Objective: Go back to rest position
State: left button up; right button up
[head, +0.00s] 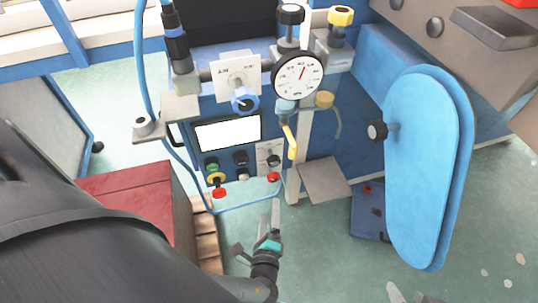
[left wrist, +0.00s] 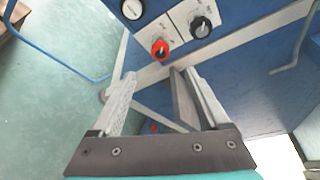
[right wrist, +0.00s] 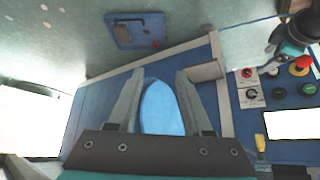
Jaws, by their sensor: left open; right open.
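My left gripper (head: 257,232) is open and empty in front of the lower part of the blue machine (head: 230,162). Its spread fingers (left wrist: 157,80) also show in the left wrist view, below a red knob. My right gripper (head: 408,296) only just shows at the bottom edge of the head view. In the right wrist view its fingers (right wrist: 160,74) are apart. A blue rounded pad (right wrist: 160,108) appears between them there; I cannot tell how far off it is. My left gripper (right wrist: 290,42) also shows at the upper right of that view.
The machine carries a dial gauge (head: 299,75), a white screen (head: 227,133) and several knobs. Large blue oval pads (head: 423,150) stand out at the right. A red-topped block (head: 135,197) is at the left. A blue floor box (head: 369,210) lies below; green floor is open at lower right.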

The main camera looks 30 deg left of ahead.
pick_arm(q)
jog(key=shift+s+d+r, duration=0.1)
jog(key=shift+s+d, duration=0.2)
jog(key=shift+s, duration=0.15)
pick_arm(e)
jog(key=shift+s+d+r+g, duration=0.1)
jog(key=shift+s+d+g, duration=0.2)
jog(key=shift+d, duration=0.05)
pick_arm(q)
jog(key=shift+s, duration=0.1)
